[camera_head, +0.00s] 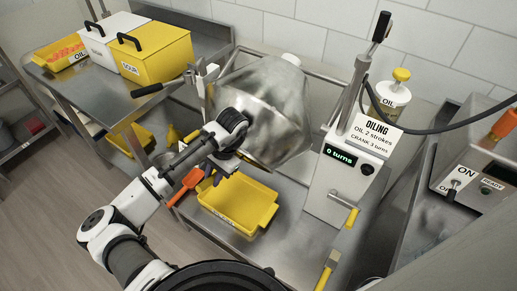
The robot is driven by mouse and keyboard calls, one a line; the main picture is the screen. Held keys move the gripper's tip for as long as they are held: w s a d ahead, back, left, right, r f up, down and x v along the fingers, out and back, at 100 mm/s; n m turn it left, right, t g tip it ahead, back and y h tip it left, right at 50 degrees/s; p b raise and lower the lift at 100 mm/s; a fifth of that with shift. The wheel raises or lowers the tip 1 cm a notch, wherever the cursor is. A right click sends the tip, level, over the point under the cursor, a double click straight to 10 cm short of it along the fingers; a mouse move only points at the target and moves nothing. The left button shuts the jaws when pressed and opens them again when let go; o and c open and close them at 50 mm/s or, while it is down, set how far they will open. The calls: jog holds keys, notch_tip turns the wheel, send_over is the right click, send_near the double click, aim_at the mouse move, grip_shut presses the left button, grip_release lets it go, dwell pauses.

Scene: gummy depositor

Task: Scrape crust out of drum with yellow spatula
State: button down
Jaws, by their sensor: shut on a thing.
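The silver drum (275,95) is tilted in its frame at the middle of the head view. My gripper (226,162) is at the drum's lower left side, close to it, and its wrist covers part of the drum. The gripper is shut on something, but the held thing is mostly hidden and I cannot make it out. An orange-red flat-bladed tool (186,186) shows just left of the gripper. The inside of the drum and any crust are hidden. A yellow tray (262,213) is below the drum.
The oiling post (347,175) with a "0 turns" display stands right of the drum. A yellow-capped oil container (391,96) is behind it. A switch box (480,180) is at far right. A yellow SOUR box (150,55) stands on the left table.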

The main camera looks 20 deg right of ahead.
jog(key=shift+w+d, duration=0.25)
jog(key=shift+d, duration=0.05)
